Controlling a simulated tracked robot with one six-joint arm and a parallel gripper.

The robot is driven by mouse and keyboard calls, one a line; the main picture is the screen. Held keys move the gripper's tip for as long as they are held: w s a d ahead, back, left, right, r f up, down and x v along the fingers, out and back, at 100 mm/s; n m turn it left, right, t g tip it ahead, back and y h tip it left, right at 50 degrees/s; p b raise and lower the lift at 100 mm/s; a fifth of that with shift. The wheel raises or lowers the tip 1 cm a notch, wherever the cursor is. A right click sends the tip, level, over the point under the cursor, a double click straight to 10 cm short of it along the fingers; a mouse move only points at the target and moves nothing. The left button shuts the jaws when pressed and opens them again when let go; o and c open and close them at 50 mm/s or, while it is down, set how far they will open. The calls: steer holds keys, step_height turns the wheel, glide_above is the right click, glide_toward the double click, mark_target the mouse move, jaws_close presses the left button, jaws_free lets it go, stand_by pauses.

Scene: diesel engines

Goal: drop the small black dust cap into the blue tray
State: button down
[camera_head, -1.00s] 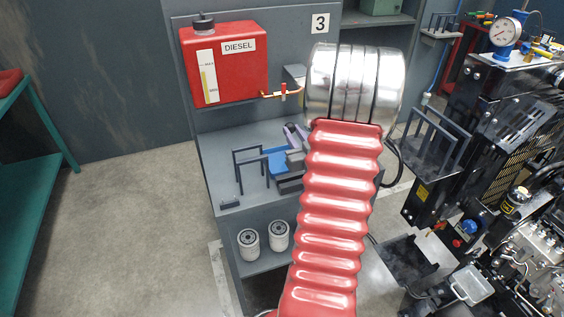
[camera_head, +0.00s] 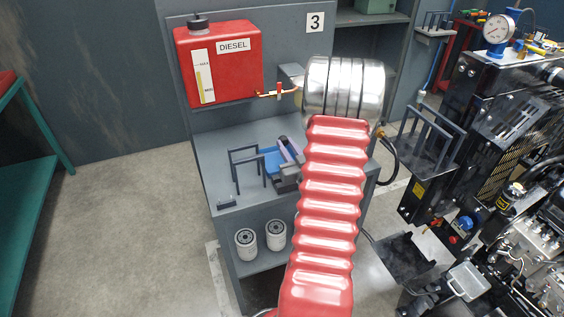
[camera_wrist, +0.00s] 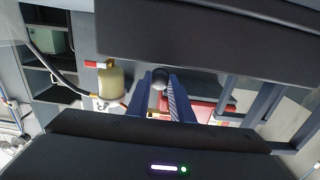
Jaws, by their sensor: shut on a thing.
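In the wrist view, the two fingers of my gripper (camera_wrist: 160,96) are shut on the small black dust cap (camera_wrist: 159,78), which shows as a dark rounded piece between their tips. In the head view, the blue tray (camera_head: 271,160) lies on the grey bench, partly hidden by my gripper and a dark frame. Part of my gripper (camera_head: 290,151) shows just right of the tray, left of my red arm sleeve. The cap is hidden in the head view. I cannot tell the gripper's height over the tray.
A dark upright frame (camera_head: 246,166) stands on the bench (camera_head: 218,150) around the tray's left side. A red diesel tank (camera_head: 219,65) with a copper tap hangs behind. Two white filters (camera_head: 246,243) stand on the lower shelf. An engine (camera_head: 480,140) fills the right.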

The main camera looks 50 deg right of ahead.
steer(key=shift+f, duration=0.2)
steer(key=c, duration=1.5)
jaws_free()
